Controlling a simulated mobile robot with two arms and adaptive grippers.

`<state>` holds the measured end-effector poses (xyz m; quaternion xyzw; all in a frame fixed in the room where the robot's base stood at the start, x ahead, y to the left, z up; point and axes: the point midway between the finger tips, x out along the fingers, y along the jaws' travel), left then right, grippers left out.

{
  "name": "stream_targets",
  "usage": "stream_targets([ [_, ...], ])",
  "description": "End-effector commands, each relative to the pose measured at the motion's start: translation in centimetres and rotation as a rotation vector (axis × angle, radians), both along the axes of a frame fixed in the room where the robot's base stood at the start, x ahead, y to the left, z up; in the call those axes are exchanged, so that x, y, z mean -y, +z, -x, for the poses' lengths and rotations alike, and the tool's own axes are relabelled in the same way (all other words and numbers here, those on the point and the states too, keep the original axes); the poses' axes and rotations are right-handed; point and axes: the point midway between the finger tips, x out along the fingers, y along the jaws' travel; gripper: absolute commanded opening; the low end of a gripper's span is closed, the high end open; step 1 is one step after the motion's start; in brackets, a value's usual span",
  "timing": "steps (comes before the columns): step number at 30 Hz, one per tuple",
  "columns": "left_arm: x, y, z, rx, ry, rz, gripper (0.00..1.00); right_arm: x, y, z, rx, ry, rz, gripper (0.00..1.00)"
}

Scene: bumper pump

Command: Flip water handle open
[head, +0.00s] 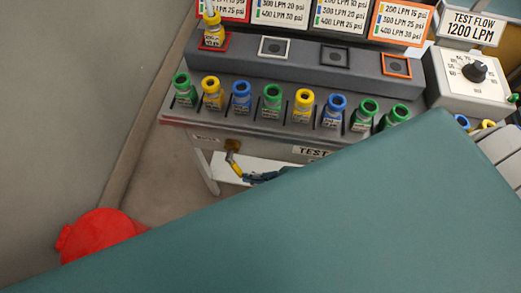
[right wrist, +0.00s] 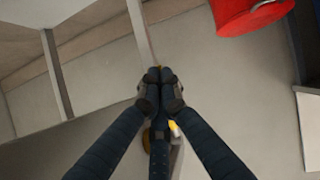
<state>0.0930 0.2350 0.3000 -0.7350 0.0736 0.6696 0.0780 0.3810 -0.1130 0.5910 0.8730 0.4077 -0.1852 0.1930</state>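The water handle (head: 235,162) is a small yellow lever on a brass-coloured fitting, under the front edge of the test bench. It points down and to the right. My right gripper (head: 250,178) has dark blue fingers and is just below and right of the handle's lower end. In the right wrist view the right gripper (right wrist: 159,74) has its fingertips together. A small yellow-orange bit shows just beyond the tips, and more yellow shows behind the fingers. I cannot tell whether the handle is between the fingers. My left gripper is not in view.
The grey test bench (head: 330,60) carries a row of green, yellow and blue bottle-like pieces (head: 272,97). A dial box (head: 474,78) stands at the right. A red container (head: 100,235) is at lower left. The lower head view is largely blocked by a teal surface.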

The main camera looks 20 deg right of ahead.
Motion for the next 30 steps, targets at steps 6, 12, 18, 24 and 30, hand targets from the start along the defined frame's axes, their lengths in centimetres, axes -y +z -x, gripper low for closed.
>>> stream_targets([
  [6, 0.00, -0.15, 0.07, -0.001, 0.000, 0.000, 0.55, -0.71, -0.54, -0.08, 0.001, 0.000, 0.001, 0.00],
  [12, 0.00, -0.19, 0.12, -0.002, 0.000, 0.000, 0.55, -0.97, -0.70, -0.12, 0.001, 0.000, 0.001, 0.00],
  [18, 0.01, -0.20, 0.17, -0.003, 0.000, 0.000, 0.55, -1.01, -0.72, -0.13, 0.001, 0.000, 0.001, 0.00],
  [24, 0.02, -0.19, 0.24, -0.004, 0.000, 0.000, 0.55, -1.01, -0.70, -0.13, 0.001, 0.000, 0.001, 0.00],
  [30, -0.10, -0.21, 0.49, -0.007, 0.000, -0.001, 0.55, -0.42, -0.40, 0.48, -0.002, 0.000, 0.001, 0.00],
])
